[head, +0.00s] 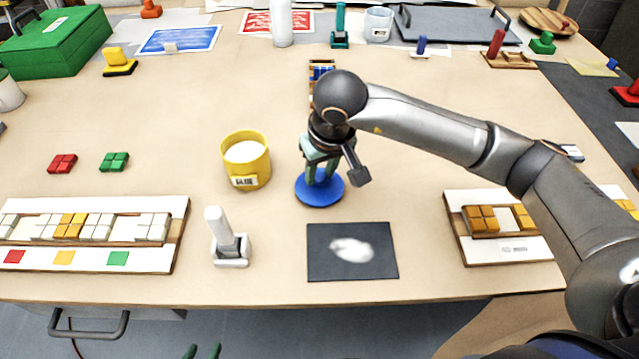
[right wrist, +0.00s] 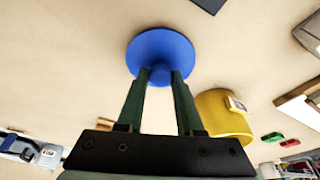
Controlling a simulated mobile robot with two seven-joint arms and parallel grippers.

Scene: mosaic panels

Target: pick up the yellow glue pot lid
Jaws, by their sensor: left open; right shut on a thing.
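The yellow glue pot (head: 246,164) stands open on the table with white glue inside. It also shows in the right wrist view (right wrist: 222,116). A round blue lid (head: 320,196) is just right of the pot; no yellow lid shows. My right gripper (head: 321,178) points down and is shut on the blue lid at its middle. In the right wrist view the fingers meet at the lid (right wrist: 160,48). I cannot tell whether the lid touches the table. My left gripper (head: 203,351) shows only its two fingertips at the bottom edge, apart and empty.
A dark mat (head: 322,268) with a white patch lies in front of the lid. A white-handled tool (head: 226,237) stands left of it. Tile racks lie at left (head: 183,222) and right (head: 462,238).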

